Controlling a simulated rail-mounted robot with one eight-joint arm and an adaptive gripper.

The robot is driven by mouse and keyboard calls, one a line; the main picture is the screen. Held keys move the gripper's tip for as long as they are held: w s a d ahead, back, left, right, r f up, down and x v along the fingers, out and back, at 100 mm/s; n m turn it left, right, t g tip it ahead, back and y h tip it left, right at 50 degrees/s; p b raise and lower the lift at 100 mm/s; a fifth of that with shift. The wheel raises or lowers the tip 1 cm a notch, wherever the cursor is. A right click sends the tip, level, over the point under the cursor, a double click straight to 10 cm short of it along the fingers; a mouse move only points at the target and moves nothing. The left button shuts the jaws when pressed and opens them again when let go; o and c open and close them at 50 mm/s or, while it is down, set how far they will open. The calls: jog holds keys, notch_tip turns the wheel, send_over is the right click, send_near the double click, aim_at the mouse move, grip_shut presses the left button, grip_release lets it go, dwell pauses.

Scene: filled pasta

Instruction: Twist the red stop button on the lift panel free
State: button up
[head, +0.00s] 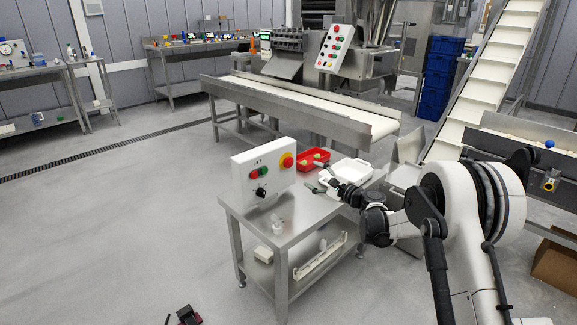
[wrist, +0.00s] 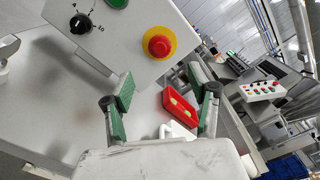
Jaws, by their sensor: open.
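The lift panel (head: 250,180) is a white box on a small steel table. The red stop button (head: 287,161) sits on a yellow disc at its right end. In the wrist view the red stop button (wrist: 158,46) shows whole on the white panel (wrist: 150,15), just beyond my fingertips. My gripper (wrist: 160,82) is open with green pads apart and nothing between them. In the head view my gripper (head: 322,179) is right of the panel and a little below the button, apart from it.
A red tray (head: 313,160) and a white tray (head: 352,170) lie on the steel table (head: 290,213) near my gripper. A black dial (wrist: 82,23) is on the panel. A conveyor (head: 300,100) stands behind. Open floor is at the left.

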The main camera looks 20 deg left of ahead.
aim_at(291, 163)
jog(key=b+x, duration=0.3)
jog(key=x, duration=0.9)
jog(key=shift+a, duration=0.1)
jog(key=c, duration=1.2)
jog(key=shift+o, duration=0.2)
jog(key=shift+m, duration=0.4)
jog(key=m, duration=0.3)
jog(key=shift+m+p, duration=0.35)
jog(key=shift+m, duration=0.05)
jog(key=shift+w+m, duration=0.1)
jog(key=shift+m, duration=2)
